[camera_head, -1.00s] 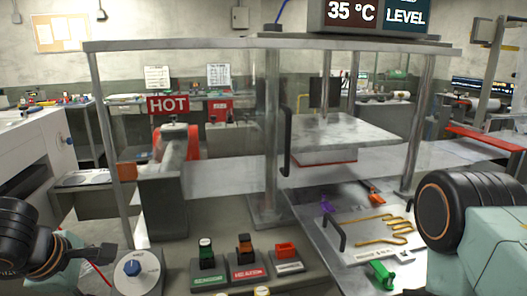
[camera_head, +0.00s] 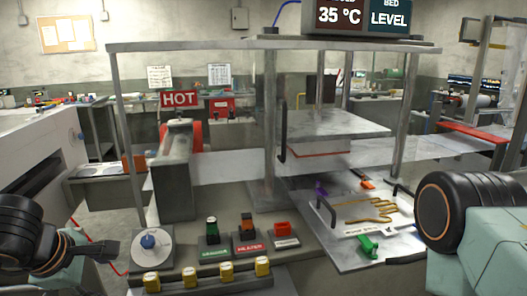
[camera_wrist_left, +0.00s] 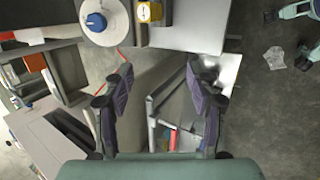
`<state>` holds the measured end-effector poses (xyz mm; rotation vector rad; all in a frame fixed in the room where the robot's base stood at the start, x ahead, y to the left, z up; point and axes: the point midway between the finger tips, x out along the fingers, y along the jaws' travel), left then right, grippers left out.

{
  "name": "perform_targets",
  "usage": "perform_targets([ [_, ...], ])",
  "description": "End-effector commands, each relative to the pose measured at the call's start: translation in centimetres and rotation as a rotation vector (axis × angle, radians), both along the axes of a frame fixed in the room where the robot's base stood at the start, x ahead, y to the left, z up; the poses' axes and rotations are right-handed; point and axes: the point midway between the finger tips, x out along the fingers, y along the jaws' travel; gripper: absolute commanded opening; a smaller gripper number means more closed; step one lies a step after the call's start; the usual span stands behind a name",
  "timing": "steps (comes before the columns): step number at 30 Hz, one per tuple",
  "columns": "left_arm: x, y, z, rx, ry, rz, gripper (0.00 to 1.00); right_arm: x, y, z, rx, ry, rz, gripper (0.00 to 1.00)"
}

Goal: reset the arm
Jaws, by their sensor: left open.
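My left gripper (camera_head: 100,250) juts in at the lower left of the head view, beside the dial box. In the left wrist view its two fingers (camera_wrist_left: 162,92) stand wide apart with nothing between them. The floor and a dark frame show beyond them. My right arm (camera_head: 452,212) is at the right edge of the head view. A dark tip beside it, near the tray's right edge, may be part of its gripper; its jaws cannot be made out.
A HOT sign (camera_head: 179,99) stands behind.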

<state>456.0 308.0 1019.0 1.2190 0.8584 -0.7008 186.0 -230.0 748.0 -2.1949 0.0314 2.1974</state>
Motion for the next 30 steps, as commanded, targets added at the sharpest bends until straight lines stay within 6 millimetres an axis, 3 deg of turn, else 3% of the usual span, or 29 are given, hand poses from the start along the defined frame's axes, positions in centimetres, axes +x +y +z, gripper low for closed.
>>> perform_targets([
  [10,1.4,1.3,0.7,0.193,-0.073,-0.151,0.58,0.0,0.0,0.0,0.000,0.000,0.000,0.40],
  [17,1.1,1.4,-2.1,0.410,-0.066,-0.365,0.58,0.0,0.0,-0.7,0.000,0.000,0.000,0.40],
  [20,0.2,0.8,-5.2,0.527,-0.036,-0.525,0.58,0.0,0.0,-1.2,0.000,0.000,0.000,0.40],
  [23,-1.5,-0.4,-9.6,0.631,0.011,-0.732,0.58,0.0,0.0,-2.0,0.000,0.000,0.000,0.40],
  [26,-4.0,-2.1,-14.1,0.691,0.057,-0.944,0.58,0.0,0.0,-2.7,0.000,0.000,0.000,0.40],
  [30,-8.9,-4.7,-20.4,0.701,0.122,-1.224,0.58,0.0,0.0,-3.6,0.000,0.000,0.000,0.40],
])
